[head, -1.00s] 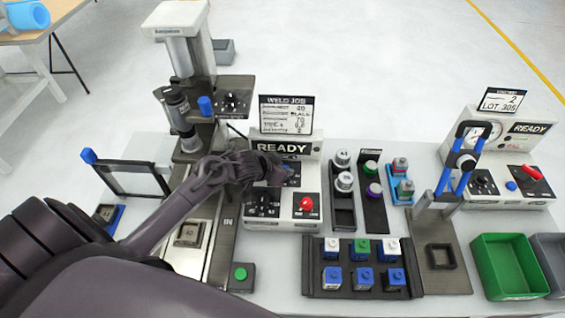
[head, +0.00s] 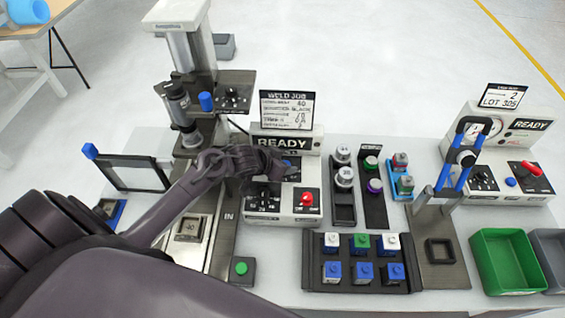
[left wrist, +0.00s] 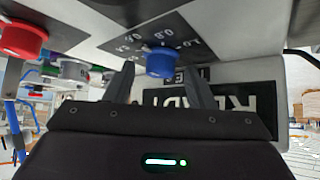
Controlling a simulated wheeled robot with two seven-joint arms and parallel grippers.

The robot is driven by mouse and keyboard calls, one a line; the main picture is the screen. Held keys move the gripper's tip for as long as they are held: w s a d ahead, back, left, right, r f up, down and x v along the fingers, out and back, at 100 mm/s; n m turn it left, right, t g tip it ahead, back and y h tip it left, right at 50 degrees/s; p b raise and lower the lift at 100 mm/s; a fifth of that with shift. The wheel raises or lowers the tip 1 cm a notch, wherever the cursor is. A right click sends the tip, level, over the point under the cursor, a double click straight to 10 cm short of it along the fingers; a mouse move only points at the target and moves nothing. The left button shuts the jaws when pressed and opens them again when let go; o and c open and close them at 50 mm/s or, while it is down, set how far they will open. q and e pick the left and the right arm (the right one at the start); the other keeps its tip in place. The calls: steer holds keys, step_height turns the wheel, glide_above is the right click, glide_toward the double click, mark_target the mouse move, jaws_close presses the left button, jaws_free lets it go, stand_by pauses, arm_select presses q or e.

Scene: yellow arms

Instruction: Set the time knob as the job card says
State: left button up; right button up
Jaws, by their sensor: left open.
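The job card (head: 287,110), headed WELD JOB, stands above the READY display (head: 284,143); its small print is hard to read. In the left wrist view a blue knob (left wrist: 161,61) sits on a dark panel with a numbered scale (left wrist: 140,38), seen upside down. My left gripper (left wrist: 160,75) is open, with one finger on each side of the blue knob; I cannot tell whether they touch it. In the head view my left gripper (head: 278,160) is over the control box and covers much of the knob. My right gripper is not in view.
A red knob (head: 307,199) and a black-knob panel (head: 264,198) sit on the near part of the box. The weld press (head: 190,60) stands to the left. Racks of knobbed parts (head: 344,178) are close on the right, with a block tray (head: 360,289) in front.

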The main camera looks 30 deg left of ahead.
arm_select(q)
steer(key=v, duration=0.7)
steer(key=shift+s+a+r+b, duration=0.1)
steer(key=shift+s+r+b, duration=0.15)
steer(key=shift+s+b, duration=0.1)
